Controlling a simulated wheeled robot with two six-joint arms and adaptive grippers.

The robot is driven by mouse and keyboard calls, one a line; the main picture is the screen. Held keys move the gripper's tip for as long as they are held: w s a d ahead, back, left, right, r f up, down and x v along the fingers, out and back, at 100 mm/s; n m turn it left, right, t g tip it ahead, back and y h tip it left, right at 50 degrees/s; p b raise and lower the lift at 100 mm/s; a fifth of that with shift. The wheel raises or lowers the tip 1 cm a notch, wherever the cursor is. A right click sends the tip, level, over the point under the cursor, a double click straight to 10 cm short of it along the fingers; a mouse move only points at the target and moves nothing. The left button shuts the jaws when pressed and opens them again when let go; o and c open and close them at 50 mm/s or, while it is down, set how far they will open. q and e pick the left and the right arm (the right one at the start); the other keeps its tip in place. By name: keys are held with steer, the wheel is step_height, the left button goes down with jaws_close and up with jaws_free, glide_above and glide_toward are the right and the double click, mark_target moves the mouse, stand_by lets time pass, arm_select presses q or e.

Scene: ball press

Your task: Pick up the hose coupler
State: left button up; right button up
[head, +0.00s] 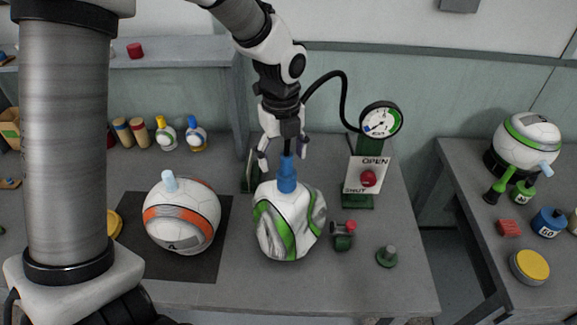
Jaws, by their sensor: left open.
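A blue hose coupler (287,178) stands upright on top of a white and green ball (288,222), whose sides look dented. My left gripper (283,153) is directly above and around the coupler's upper part, pointing down, with its fingers spread to either side. The fingers look apart from the coupler; I cannot tell whether either touches it. A black hose (340,78) arches from the gauge stand towards the gripper, and its end is hidden behind the gripper. My right gripper is not in view.
A gauge stand (380,120) with an OPEN/SHUT plate and red knob (368,178) stands behind right. A white and orange ball (182,215) sits on a dark mat (205,268). A small red-knobbed fitting (343,237) and green piece (387,257) are right.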

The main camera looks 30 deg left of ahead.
mark_target(287, 170)
arm_select(q)
steer(key=shift+s+d+f+p, duration=0.2)
steer(key=shift+f+p, duration=0.15)
steer(key=shift+f, duration=0.4)
steer(key=f, duration=0.1)
steer(key=w+f, duration=0.1)
steer(key=f, duration=0.1)
steer(key=shift+w+f, duration=0.1)
steer(key=shift+w, duration=0.1)
steer(key=shift+w+f, duration=0.2)
steer(key=shift+w, duration=0.05)
steer(key=shift+s+r, duration=0.15)
steer(key=shift+s, duration=0.15)
steer(key=shift+c, duration=1.3)
steer(key=shift+s+r, duration=0.1)
steer(key=shift+s, duration=0.1)
steer(key=c, duration=1)
steer(key=shift+o, duration=0.2)
steer(key=shift+w, duration=0.1)
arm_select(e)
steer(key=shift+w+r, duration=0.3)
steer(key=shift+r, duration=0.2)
arm_select(q)
steer(key=shift+d, duration=0.1)
